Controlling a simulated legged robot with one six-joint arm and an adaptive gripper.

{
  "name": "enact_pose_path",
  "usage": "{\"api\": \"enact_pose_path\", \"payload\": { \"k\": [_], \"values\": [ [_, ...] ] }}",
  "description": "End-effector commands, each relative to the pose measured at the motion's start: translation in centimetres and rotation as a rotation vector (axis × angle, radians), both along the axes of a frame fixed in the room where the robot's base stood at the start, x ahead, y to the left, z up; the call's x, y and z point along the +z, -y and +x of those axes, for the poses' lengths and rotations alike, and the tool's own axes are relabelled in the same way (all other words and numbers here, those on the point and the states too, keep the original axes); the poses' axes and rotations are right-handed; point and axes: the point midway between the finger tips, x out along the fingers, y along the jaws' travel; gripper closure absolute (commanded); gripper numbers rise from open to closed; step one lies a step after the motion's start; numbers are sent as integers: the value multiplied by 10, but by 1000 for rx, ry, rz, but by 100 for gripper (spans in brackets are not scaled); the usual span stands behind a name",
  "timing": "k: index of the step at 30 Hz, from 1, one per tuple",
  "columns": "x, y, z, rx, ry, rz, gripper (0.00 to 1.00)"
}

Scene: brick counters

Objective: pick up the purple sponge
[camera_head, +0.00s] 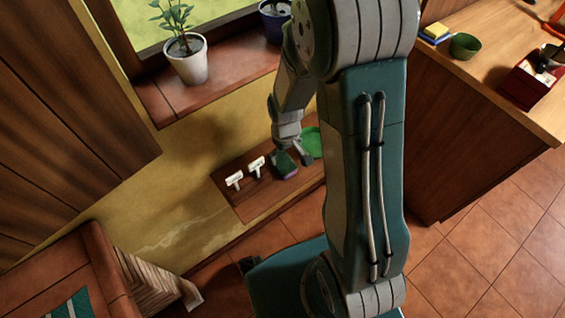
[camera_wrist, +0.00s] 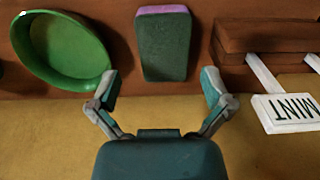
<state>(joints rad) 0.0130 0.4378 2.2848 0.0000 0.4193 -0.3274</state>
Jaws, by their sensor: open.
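The purple sponge (camera_wrist: 163,46) shows a dark green face and a purple strip along its top edge in the wrist view. My gripper (camera_wrist: 159,77) is open, one finger on each side of the sponge's lower end, with gaps on both sides and nothing held. In the head view my gripper (camera_head: 291,157) is at the low wooden shelf by the yellow wall. The sponge (camera_head: 288,174) is there small and partly hidden by the fingers.
A green bowl (camera_wrist: 62,48) lies close left of the sponge in the wrist view. A white MINT label (camera_wrist: 288,110) and brown wooden block (camera_wrist: 262,38) are to the right. In the head view, a potted plant (camera_head: 188,62) stands on the ledge above.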

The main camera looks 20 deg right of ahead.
Motion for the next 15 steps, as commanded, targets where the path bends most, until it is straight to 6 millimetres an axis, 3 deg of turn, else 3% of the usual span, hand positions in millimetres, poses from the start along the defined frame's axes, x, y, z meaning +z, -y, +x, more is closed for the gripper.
{"api": "enact_pose_path", "payload": {
  "k": [9,15],
  "values": [
    [-43,-2,-6,0,-2,0,0],
    [-51,-2,-6,0,1,0,0]
  ]
}}
